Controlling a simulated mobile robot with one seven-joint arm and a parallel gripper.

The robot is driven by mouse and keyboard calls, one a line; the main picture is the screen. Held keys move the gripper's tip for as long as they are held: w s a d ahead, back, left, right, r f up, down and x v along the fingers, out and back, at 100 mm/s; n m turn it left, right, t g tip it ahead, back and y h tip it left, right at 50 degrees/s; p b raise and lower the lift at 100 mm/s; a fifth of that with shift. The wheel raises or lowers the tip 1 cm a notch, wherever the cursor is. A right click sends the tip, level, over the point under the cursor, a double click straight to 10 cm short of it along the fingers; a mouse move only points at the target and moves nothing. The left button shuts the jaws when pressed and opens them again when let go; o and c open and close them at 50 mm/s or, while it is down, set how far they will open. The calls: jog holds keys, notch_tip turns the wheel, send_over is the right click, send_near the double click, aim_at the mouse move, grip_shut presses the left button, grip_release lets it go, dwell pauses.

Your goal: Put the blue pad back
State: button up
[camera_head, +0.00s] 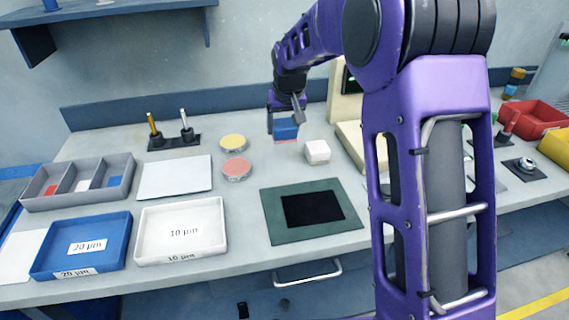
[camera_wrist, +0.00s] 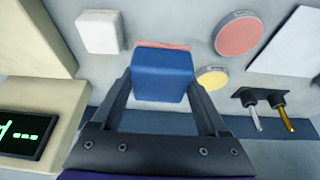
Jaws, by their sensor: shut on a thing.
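My gripper (camera_head: 286,119) is over the back middle of the bench and shut on a blue block-like pad (camera_head: 286,131) with a pinkish-red layer on its far face. The wrist view shows the blue pad (camera_wrist: 162,72) between the two fingers of my gripper (camera_wrist: 162,88). Whether the pad touches the bench is unclear. A grey tray (camera_head: 78,197) with three compartments sits at the left. Its left compartment shows a red piece (camera_head: 50,190), the middle a whitish piece (camera_head: 82,185), the right a blue piece (camera_head: 114,182).
A white block (camera_head: 317,152) stands close right of the held pad. Yellow (camera_head: 233,142) and pink (camera_head: 237,168) round discs lie left of it. Blue (camera_head: 83,246) and white (camera_head: 180,230) trays and a green mat (camera_head: 270,218) lie in front. A beige device (camera_head: 346,108) stands to the right.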

aim_at(284, 130)
jog(key=shift+w+a, duration=0.4)
jog(key=shift+w, duration=0.15)
notch_tip(284, 130, down, 10)
jog(key=shift+w+r+b, duration=0.1)
jog(key=shift+b, duration=0.5)
jog(key=o, duration=1.2)
jog(key=shift+r, duration=0.4)
jog(key=p+v, duration=0.1)
jog(key=v, duration=1)
jog(key=shift+d+r, duration=0.1)
